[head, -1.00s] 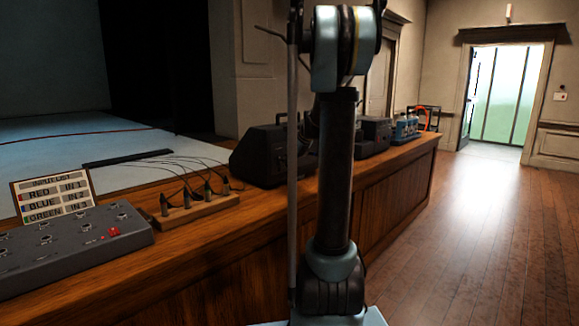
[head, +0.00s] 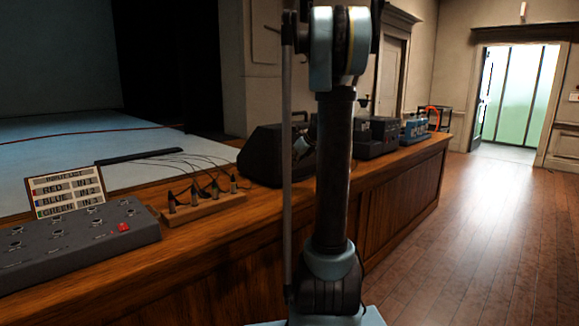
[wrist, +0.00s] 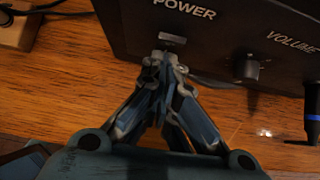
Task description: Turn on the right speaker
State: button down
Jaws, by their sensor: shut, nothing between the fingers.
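A black wedge-shaped speaker (head: 268,158) stands on the wooden desk, partly hidden behind my arm in the head view. In the wrist view its dark front panel (wrist: 215,50) fills the top. It carries a small grey power switch (wrist: 172,39) under the word POWER and a round volume knob (wrist: 246,67) to the right. My gripper (wrist: 163,58) is shut and empty, with its fingertips just below the power switch. I cannot tell whether they touch the panel. The switch's state is unclear.
A grey mixer (head: 75,238) with a red button, an input list card (head: 68,190) and a wooden plug rack (head: 205,206) sit left on the desk. Further boxes (head: 378,135) stand to the right. A black-and-blue plug (wrist: 313,105) is close right of my gripper. The floor at right is clear.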

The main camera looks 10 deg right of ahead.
jog(key=shift+r, duration=0.1)
jog(key=shift+r, duration=0.65)
jog(key=s+d+r, duration=0.5)
jog(key=s+d, duration=0.1)
jog(key=s, duration=0.3)
jog(key=shift+s+d+r, duration=0.25)
jog(key=shift+s+r, duration=0.1)
jog(key=shift+r, duration=0.05)
